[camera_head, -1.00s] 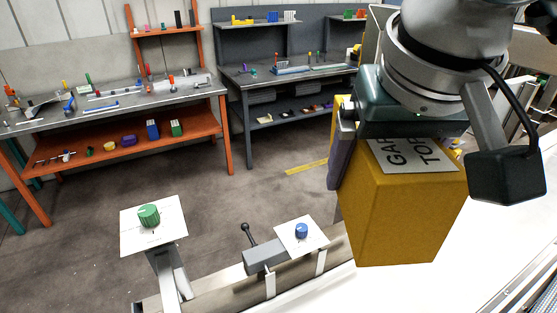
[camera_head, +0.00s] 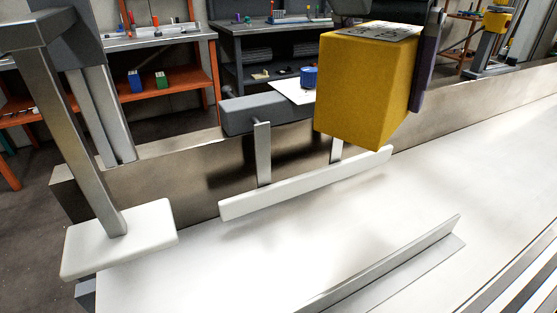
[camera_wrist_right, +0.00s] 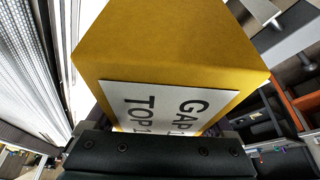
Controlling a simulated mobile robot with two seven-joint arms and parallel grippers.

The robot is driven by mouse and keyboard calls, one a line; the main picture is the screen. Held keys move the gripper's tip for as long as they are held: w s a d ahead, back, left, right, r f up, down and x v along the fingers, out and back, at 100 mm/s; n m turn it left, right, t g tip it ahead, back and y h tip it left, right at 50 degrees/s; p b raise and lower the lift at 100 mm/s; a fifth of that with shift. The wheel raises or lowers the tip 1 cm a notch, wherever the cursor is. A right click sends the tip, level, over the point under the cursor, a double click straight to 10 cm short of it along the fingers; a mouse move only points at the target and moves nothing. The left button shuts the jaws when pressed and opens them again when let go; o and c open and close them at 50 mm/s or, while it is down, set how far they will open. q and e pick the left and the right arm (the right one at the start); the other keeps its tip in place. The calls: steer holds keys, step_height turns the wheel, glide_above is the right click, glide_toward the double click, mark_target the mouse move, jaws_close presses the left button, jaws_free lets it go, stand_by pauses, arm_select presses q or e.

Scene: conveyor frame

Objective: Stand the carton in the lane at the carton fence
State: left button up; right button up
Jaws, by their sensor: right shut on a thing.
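The yellow carton (camera_head: 362,88) is in my right gripper (camera_wrist_right: 158,130), upright or nearly so, with its white lettered label on top. In the head view one dark finger (camera_head: 428,62) lies along the carton's right side; the other is hidden. The carton appears above the white belt, over the right end of a white rail (camera_head: 305,184) on two metal posts. A low angled metal strip (camera_head: 392,268) stands on the belt nearer me. Which of these is the carton fence I cannot tell. My left gripper is not in view.
A white block (camera_head: 120,240) on a slanted metal post stands at the belt's left end. A grey clamp body (camera_head: 252,114) sits on the far side wall (camera_head: 190,178). The white belt (camera_head: 400,212) between rail and strip is bare.

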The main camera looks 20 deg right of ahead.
step_height(320, 180, down, 2)
steer(key=shift+w+f+b, duration=0.1)
steer(key=shift+b, duration=0.45)
step_height(320, 180, down, 19)
steer(key=b, duration=0.4)
steer(key=shift+f, duration=0.15)
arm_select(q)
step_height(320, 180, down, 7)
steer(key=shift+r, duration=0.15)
arm_select(e)
steer(key=shift+d, duration=0.1)
steer(key=shift+f+b, duration=0.2)
steer(key=shift+b, duration=0.15)
steer(key=o, duration=1.1)
steer(key=shift+r, duration=0.1)
